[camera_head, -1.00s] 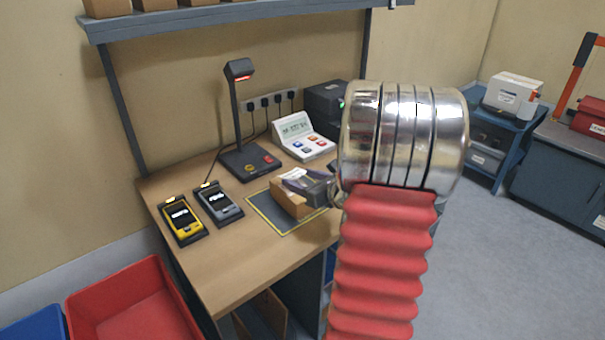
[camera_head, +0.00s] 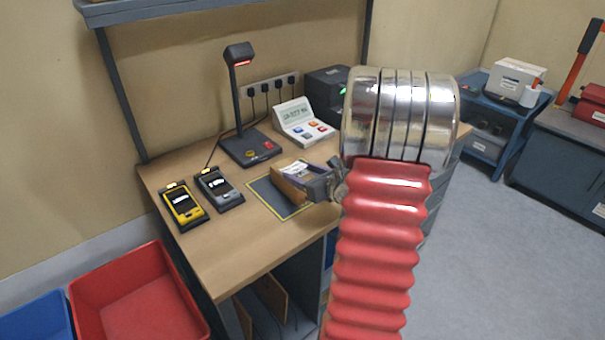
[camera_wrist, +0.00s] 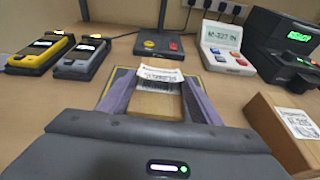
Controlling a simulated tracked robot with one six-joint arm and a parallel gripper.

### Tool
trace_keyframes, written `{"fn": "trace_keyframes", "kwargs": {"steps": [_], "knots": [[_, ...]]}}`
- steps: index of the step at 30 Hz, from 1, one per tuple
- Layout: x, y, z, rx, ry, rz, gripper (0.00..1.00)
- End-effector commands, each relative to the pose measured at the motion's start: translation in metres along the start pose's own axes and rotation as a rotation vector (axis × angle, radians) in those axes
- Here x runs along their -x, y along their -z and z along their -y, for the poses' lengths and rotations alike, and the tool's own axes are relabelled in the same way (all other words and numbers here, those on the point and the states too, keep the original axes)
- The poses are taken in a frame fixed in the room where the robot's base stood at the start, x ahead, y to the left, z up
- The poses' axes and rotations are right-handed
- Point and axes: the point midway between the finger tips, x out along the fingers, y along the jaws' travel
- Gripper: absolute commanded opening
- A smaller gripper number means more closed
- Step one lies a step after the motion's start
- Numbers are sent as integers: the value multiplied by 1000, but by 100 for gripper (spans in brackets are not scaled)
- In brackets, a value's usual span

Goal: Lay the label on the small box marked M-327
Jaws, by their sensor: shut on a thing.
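My gripper (camera_wrist: 158,80) reaches over the work mat with its two grey-purple fingers on either side of a white printed label (camera_wrist: 158,72). The label spans the fingertips and looks slightly tilted. Under it is a small brown cardboard box (camera_wrist: 156,104), which stands on the mat and also shows in the head view (camera_head: 288,189), partly hidden by the fingers. Barcode print shows just below the label's near edge. I cannot tell whether label and box touch. The box's mark is not readable.
A second cardboard box (camera_wrist: 268,128) with a white label stands at right. The yellow-edged mat (camera_head: 282,206) lies on the bench. Behind are a scanner stand (camera_head: 248,150), a keypad display (camera_head: 296,115) apparently reading M-327, and a dark printer (camera_head: 325,90). Two handhelds (camera_head: 182,205) sit left.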

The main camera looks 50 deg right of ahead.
Motion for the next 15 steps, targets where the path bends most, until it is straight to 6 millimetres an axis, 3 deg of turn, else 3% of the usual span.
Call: {"fn": "trace_keyframes", "kwargs": {"steps": [15], "knots": [[14,4,1,-1,1,0,53]]}}
